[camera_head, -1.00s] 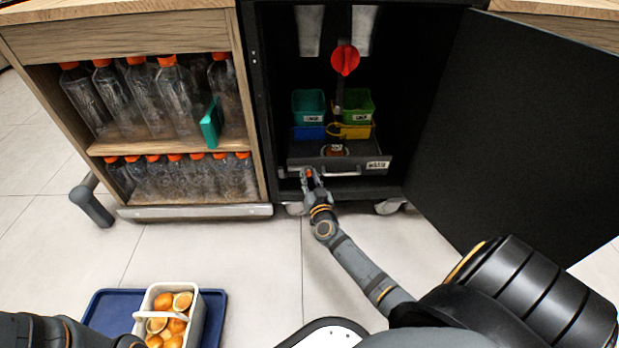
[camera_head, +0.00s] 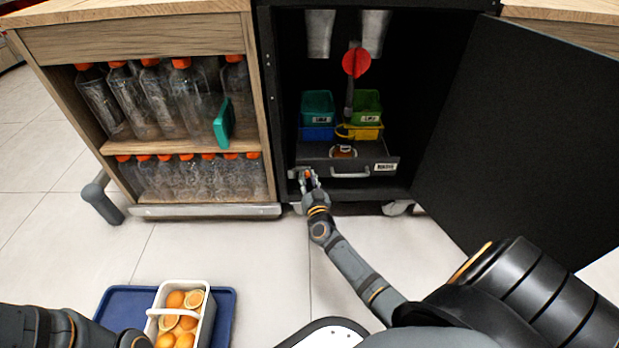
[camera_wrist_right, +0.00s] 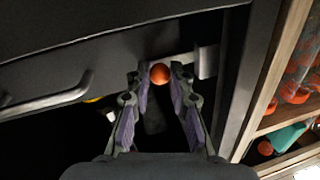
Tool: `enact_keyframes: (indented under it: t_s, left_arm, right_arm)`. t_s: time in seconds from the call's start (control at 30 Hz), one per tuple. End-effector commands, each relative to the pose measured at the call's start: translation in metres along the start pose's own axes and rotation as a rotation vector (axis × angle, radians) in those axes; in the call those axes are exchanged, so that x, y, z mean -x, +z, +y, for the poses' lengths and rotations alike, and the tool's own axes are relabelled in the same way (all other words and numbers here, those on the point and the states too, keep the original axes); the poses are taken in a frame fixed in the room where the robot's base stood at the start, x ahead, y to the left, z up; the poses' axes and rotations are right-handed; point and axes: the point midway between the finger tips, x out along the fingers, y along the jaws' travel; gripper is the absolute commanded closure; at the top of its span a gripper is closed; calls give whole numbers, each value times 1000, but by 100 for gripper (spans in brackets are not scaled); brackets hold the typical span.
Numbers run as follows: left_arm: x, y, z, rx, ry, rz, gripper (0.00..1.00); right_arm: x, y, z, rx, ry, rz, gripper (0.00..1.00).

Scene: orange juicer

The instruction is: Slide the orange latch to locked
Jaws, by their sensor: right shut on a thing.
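The orange latch knob (camera_head: 308,174) is at the lower left of the dark drawer front, left of its handle. In the right wrist view the round orange knob (camera_wrist_right: 159,74) sits between my fingertips, in front of a grey metal bar and bracket (camera_wrist_right: 205,62) beside the cabinet frame. My right gripper (camera_wrist_right: 160,80) is shut on the knob; it also shows in the head view (camera_head: 310,182), reaching up from below. My left arm enters at the bottom left; its gripper is not visible. The fingers partly hide the latch track.
The dark drawer (camera_head: 315,152) has a silver handle (camera_head: 350,175). The open black door (camera_head: 520,130) stands to the right. Bottle shelves (camera_head: 200,147) are left. A blue tray (camera_head: 118,308) with a basket of oranges (camera_head: 207,322) lies on the floor.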

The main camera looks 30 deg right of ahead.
Motion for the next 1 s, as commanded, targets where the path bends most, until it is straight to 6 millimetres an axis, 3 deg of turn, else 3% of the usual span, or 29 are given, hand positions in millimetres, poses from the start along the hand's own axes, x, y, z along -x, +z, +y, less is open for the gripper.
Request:
enact_keyframes:
  t_s: [0.03, 0.2, 0.57, 1.0]
  left_arm:
    - [0, 0, 0, 0, 0, 0, 69]
    - [0, 0, 0, 0, 0, 0, 69]
    - [0, 1, 0, -1, 3, -3, 69]
    - [0, 0, 0, 0, 1, 0, 69]
  right_arm:
    - [0, 0, -4, -5, -8, -3, 78]
    - [0, 0, -3, -5, -7, -3, 56]
    - [0, -3, -2, -3, -4, -1, 56]
    - [0, -70, -16, -6, -7, 2, 56]
